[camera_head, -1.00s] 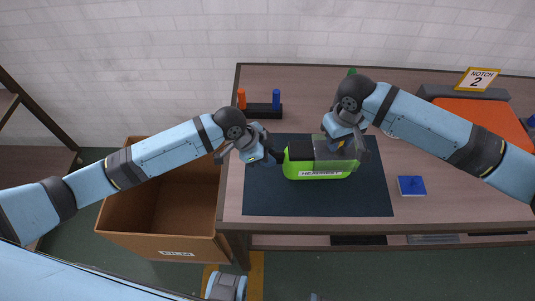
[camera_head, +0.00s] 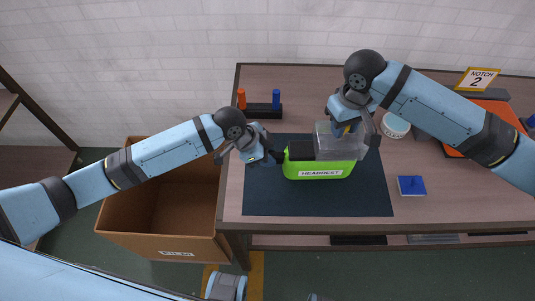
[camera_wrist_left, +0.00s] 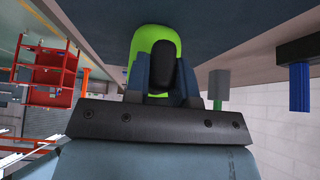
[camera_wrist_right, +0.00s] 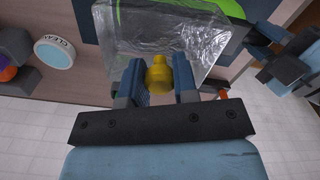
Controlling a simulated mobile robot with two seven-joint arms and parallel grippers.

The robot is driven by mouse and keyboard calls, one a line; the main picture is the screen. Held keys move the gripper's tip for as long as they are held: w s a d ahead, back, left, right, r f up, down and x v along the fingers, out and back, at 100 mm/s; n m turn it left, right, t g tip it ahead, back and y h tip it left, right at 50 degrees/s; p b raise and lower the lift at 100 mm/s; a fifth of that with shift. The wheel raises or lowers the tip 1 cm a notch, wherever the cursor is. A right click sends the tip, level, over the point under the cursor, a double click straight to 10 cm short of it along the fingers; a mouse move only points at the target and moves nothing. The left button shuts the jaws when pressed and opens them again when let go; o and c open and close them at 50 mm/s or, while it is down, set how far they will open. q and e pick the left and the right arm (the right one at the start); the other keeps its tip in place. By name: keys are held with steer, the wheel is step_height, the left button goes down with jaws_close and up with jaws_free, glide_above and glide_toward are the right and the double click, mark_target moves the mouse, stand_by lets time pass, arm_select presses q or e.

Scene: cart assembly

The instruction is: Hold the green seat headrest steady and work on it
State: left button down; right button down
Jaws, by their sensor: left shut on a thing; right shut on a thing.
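The green headrest (camera_head: 330,174), with a black top part and a white "HEADREST" label, lies on a dark mat (camera_head: 262,198). My left gripper (camera_head: 275,157) is shut on its left end; the green end also shows between the fingers in the left wrist view (camera_wrist_left: 163,38). Clear film (camera_head: 338,144) stands over the right half of the headrest; I cannot tell whether it still touches it. My right gripper (camera_head: 352,122) is above it, shut on a yellow tab (camera_wrist_right: 159,76) at the film's edge. The crinkled film (camera_wrist_right: 200,40) spreads beyond the fingers in the right wrist view.
An open cardboard box (camera_head: 165,243) labelled "FILM" stands on the floor, left of the table. A black holder (camera_head: 262,110) with orange and blue pegs, a round white container (camera_head: 395,125), a blue pad (camera_head: 411,186) and a "NOTCH 2" sign (camera_head: 477,78) are on the table.

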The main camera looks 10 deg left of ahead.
steer(key=shift+r, duration=2)
arm_select(q)
steer(key=c, duration=0.9)
jaws_free()
steer(key=v, duration=1.2)
steer(key=shift+s, duration=0.1)
